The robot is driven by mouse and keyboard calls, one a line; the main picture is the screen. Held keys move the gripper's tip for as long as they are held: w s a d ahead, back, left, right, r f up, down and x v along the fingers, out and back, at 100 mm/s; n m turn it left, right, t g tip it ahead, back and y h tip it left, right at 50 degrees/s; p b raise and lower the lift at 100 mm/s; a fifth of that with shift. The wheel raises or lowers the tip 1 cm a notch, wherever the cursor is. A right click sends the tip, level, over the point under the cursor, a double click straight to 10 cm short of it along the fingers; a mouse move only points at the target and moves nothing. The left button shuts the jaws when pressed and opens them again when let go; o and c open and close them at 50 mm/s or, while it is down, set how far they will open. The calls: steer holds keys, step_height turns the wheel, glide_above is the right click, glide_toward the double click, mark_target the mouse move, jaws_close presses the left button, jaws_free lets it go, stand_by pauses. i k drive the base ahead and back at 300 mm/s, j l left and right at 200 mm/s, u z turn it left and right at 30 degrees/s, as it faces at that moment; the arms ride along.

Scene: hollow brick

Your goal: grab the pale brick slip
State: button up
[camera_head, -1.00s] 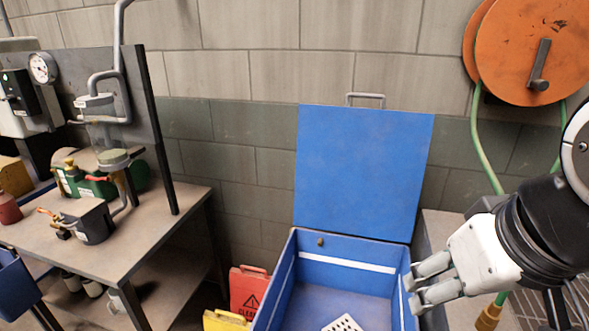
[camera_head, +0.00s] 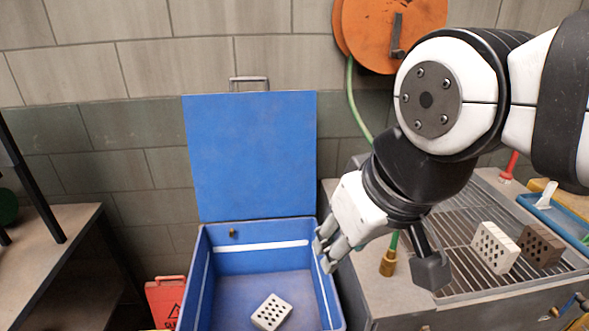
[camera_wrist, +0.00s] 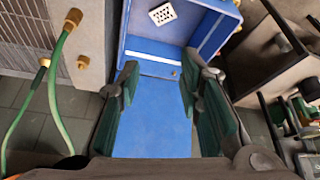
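Two pale bricks with holes are in view. One pale brick (camera_head: 271,312) lies flat on the floor of the open blue box (camera_head: 207,290); it also shows in the wrist view (camera_wrist: 163,14). Another pale brick (camera_head: 494,248) stands tilted on the metal grate at the right, beside a dark brown brick (camera_head: 540,246). I cannot tell which one is the slip. My gripper (camera_head: 322,251) is above the right wall of the box, to the upper right of the brick inside. In the wrist view its fingers (camera_wrist: 162,88) are spread apart with nothing between them.
The raised blue lid (camera_head: 250,155) stands behind the box. A sink-like bench with a grate (camera_head: 455,250) stands right of the box, with a brass hose fitting (camera_head: 388,263) on it. A red sign (camera_head: 166,303) is at the box's left, a table (camera_head: 50,235) farther left.

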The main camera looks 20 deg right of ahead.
mark_target(498, 250)
steer(key=z, duration=1.65)
steer(key=j+z, duration=0.15)
steer(key=z, duration=0.15)
steer(key=k+j+z, duration=0.1)
steer(key=z, duration=0.2)
